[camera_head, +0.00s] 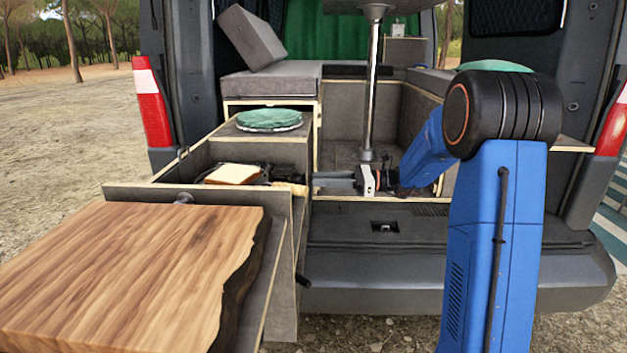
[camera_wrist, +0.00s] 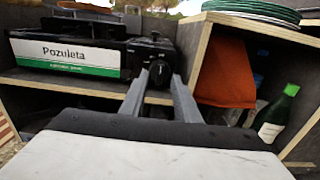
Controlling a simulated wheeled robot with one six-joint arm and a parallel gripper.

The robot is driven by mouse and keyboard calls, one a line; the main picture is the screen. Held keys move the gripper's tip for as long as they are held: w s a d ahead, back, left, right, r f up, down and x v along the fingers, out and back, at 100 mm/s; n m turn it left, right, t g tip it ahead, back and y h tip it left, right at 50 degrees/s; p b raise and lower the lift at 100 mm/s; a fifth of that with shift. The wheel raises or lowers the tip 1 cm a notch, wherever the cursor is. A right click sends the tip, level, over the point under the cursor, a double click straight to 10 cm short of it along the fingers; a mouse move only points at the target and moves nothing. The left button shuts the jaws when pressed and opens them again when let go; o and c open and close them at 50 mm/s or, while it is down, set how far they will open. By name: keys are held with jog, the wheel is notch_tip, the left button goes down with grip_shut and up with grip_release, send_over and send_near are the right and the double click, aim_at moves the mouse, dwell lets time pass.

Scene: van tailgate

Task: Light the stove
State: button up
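The stove (camera_head: 262,170) sits in the pulled-out drawer at the left of the van, with a pale slice that looks like bread (camera_head: 233,174) on it. In the wrist view the stove's side carries a white and green "Pozuleta" label (camera_wrist: 66,56). A black knob (camera_wrist: 160,73) is at the stove's right end. My gripper (camera_head: 312,181) reaches leftward to that end, low above the van floor. In the wrist view my gripper's two fingers (camera_wrist: 160,84) are apart, one on each side of the knob. Whether they touch it is unclear.
A wooden board (camera_head: 125,275) lies at the drawer's near end. Green plates (camera_head: 269,119) sit on the cabinet beside the stove. In the wrist view an orange cloth (camera_wrist: 228,75) and a green bottle (camera_wrist: 274,115) are on the shelf at right. A metal table post (camera_head: 373,85) stands behind my gripper.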

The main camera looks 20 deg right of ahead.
aim_at(301, 179)
jog(key=shift+x, duration=1.5)
grip_shut()
jog(key=shift+n, duration=0.3)
jog(key=n, duration=2.3)
jog(key=shift+s+f, duration=0.2)
jog(key=shift+f, duration=0.15)
jog(key=shift+n, duration=0.4)
